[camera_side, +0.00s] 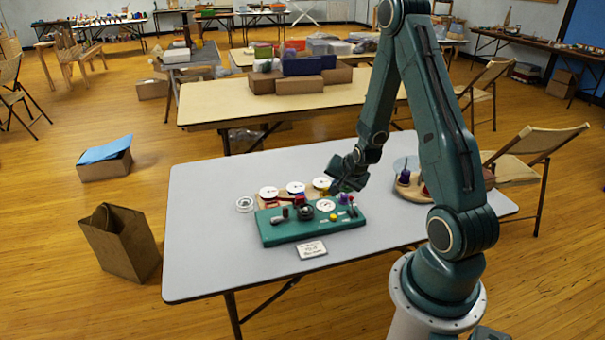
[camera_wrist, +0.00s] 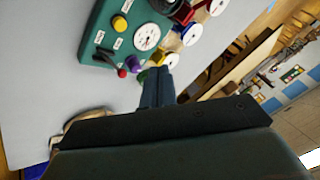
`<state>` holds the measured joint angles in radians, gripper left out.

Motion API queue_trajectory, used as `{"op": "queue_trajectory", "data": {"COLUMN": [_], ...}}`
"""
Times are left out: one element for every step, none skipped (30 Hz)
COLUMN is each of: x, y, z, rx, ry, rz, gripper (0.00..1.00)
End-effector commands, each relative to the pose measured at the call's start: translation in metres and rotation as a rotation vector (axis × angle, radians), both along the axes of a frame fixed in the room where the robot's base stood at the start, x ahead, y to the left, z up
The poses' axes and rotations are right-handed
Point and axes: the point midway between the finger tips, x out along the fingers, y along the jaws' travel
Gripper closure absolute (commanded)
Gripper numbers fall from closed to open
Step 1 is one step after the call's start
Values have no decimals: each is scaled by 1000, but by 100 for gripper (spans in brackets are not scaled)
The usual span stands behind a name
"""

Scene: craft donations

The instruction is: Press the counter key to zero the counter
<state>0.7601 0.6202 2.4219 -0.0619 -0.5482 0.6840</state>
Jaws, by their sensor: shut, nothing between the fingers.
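A green bench unit (camera_side: 315,231) sits on the grey table, carrying a round white dial (camera_side: 325,205), a yellow button (camera_side: 333,217) and several small knobs and levers. In the wrist view the dial (camera_wrist: 147,36), the yellow button (camera_wrist: 119,22), a red knob (camera_wrist: 122,73) and a purple knob (camera_wrist: 133,63) show on the unit's near end. Small white labels are too small to read, so I cannot tell which control is the counter key. My gripper (camera_side: 338,187) is shut and empty, above the unit's back right end. Its fingers (camera_wrist: 157,88) show beyond the purple knob, apparently touching nothing.
White-faced spools (camera_side: 296,188) stand behind the unit, with a clear ring (camera_side: 244,204) to their left. A white card (camera_side: 312,249) lies in front. A round wooden stand (camera_side: 410,190) is at the right. The left of the table (camera_side: 205,240) is clear.

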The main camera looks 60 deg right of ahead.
Motion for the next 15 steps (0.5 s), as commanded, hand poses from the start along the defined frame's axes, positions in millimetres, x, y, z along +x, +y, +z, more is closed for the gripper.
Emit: {"op": "queue_trajectory", "data": {"x": [0,0,0,0,0,0,0,0,0,0,0,0,0,0,-1], "y": [0,0,0,0,0,0,0,0,0,0,0,0,1,1,1], "z": [-1,-2,-3,-4,-5,-7,-9,-11,-14,-16,-19,-22,-25,-28,-32], "rx": [1,1,1,1,1,0,0,1,2,2,1,3,3,3,3], "ry": [1,1,2,2,2,1,1,2,3,3,3,2,3,2,2], "rz": [0,0,1,1,1,1,1,1,1,1,1,0,0,0,0], "gripper": [100,100,100,100,100,100,100,100,100,100,100,100,100,100,100]}}
